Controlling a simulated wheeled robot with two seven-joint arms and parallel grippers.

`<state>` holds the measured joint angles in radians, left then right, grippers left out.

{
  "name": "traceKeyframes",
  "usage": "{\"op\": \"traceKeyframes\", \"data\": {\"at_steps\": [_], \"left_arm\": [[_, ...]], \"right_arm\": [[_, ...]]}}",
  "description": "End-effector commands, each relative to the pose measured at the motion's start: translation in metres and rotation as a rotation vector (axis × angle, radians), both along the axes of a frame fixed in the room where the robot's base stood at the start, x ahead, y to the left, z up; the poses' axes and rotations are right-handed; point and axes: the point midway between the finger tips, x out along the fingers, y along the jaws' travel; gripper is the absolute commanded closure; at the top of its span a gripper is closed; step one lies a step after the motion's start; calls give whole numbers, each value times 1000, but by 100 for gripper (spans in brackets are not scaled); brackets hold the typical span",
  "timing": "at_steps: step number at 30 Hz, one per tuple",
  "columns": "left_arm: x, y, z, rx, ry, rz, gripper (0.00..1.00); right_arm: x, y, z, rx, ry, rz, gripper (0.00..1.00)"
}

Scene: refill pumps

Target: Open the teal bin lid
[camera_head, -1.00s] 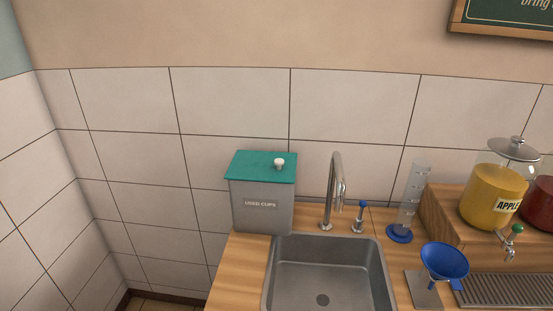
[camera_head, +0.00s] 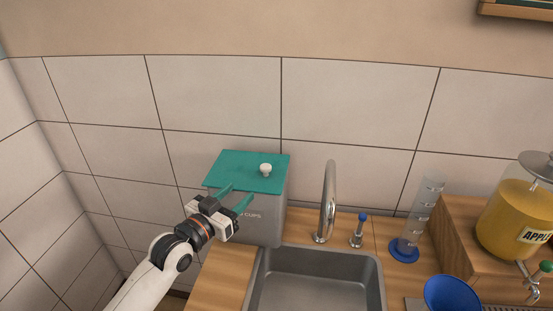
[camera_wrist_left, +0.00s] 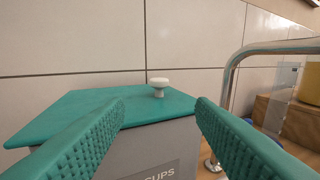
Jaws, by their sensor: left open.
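The grey bin (camera_head: 262,226) stands on the wooden counter behind the sink's left corner, with "CUPS" readable on its front. Its flat teal lid (camera_head: 230,168) lies closed on top, with a white knob (camera_head: 265,170) toward its right side. My left gripper (camera_head: 238,198) is open and empty in front of the bin, covering part of its front. In the left wrist view, the two teal fingers are spread wide, and the knob (camera_wrist_left: 158,86) stands beyond them, between them in the picture. The lid (camera_wrist_left: 95,108) shows there too. My right gripper is not in view.
A curved metal faucet (camera_head: 328,200) rises right of the bin, behind the sink (camera_head: 315,285). A blue-topped dispenser (camera_head: 359,230), a clear cylinder (camera_head: 420,212), a blue funnel (camera_head: 452,295) and a yellow juice jar (camera_head: 515,215) stand farther right. The tiled wall (camera_head: 220,100) is behind the bin.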

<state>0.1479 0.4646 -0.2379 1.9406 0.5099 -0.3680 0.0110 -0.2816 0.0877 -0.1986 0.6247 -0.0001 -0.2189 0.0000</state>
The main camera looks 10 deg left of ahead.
Motion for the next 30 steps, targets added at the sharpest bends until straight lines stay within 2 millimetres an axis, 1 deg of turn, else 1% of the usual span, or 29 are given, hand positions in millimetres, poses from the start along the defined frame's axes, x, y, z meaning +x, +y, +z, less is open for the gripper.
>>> {"op": "traceKeyframes", "data": {"at_steps": [3, 5, 8, 12, 14, 17, 21, 25, 30], "left_arm": [[5, -1, 2, -3, -5, 1, 50], [11, -3, 3, -4, -6, 1, 50], [25, -9, 4, -3, -5, 1, 50], [51, -19, 5, -3, -5, 1, 50], [62, -24, 5, -3, -5, 0, 50], [78, -31, 4, -2, -5, 1, 50], [96, -38, 2, -3, -4, 0, 50], [106, -42, 1, -2, -4, 1, 50], [112, -45, 0, -1, -5, 0, 50]], "right_arm": [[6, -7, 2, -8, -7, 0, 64], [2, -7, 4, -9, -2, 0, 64], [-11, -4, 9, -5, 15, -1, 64], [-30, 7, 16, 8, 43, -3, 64], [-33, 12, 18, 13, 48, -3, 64], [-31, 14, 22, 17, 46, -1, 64], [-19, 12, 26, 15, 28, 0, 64], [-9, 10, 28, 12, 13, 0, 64], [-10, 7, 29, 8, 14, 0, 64]]}}
